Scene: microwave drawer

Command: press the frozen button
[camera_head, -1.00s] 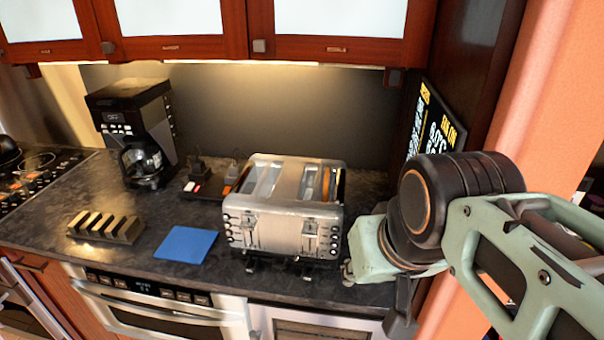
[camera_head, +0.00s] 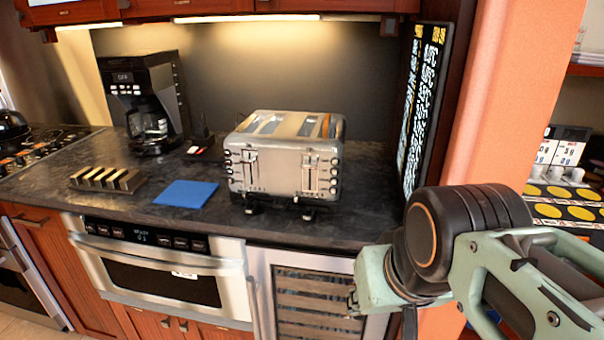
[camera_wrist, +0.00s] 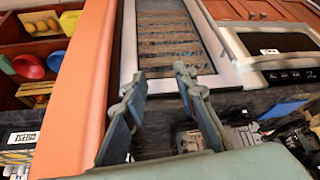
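A chrome toaster (camera_head: 285,165) stands on the dark counter, with two levers and columns of small dark buttons on its front. The button labels are too small to read, so I cannot tell which button is frozen. In the wrist view, part of the toaster (camera_wrist: 245,136) shows at the lower right, partly behind a finger. My gripper (camera_wrist: 160,85) is open and empty, its two fingers apart in front of the counter and the slatted cooler door. In the head view, my arm is at the lower right, right of the toaster; the fingertips are hidden there.
A coffee maker (camera_head: 144,105), a gold slotted block (camera_head: 107,180) and a blue mat (camera_head: 187,193) are on the counter (camera_head: 130,215). Below are the microwave drawer (camera_head: 165,280) and the slatted cooler door (camera_head: 305,295). A dark panel (camera_head: 422,105) and an orange wall edge (camera_head: 485,100) stand at the right.

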